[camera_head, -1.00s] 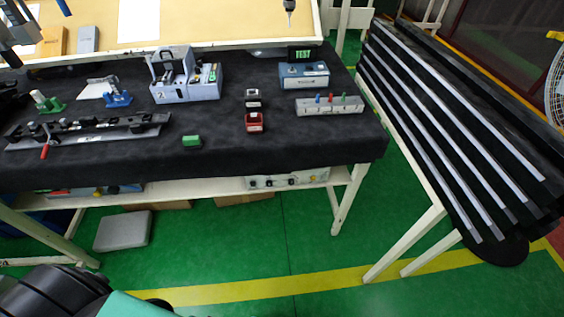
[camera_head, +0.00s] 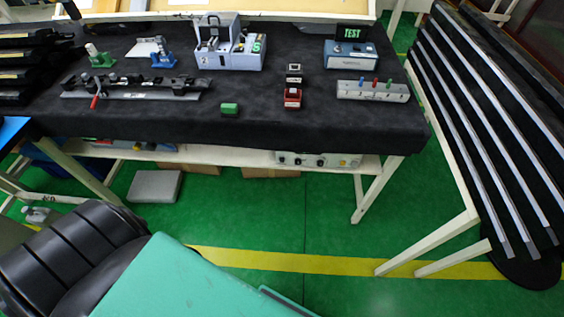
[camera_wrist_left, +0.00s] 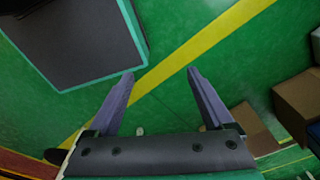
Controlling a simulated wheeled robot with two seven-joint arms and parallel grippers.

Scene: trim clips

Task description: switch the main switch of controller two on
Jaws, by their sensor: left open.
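A pale control unit with several dark knobs (camera_head: 319,159) sits on the shelf under the table; I cannot read its label or make out a main switch. A blue-grey machine (camera_head: 228,58) on the table carries a mark that looks like a 2 and has green parts at its right side. A blue box with a TEST display (camera_head: 351,53) stands to its right. Which is controller two is not clear. My left gripper (camera_wrist_left: 160,75) is open and empty above the green floor in the left wrist view, away from these units. My right gripper is not in view.
On the black table (camera_head: 270,115) are a long clamp fixture (camera_head: 135,88), a green block (camera_head: 229,109), a red holder (camera_head: 292,98) and a grey strip with coloured pegs (camera_head: 372,91). A sloped rack (camera_head: 490,130) stands right. A grey box (camera_head: 155,186) lies on the floor.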

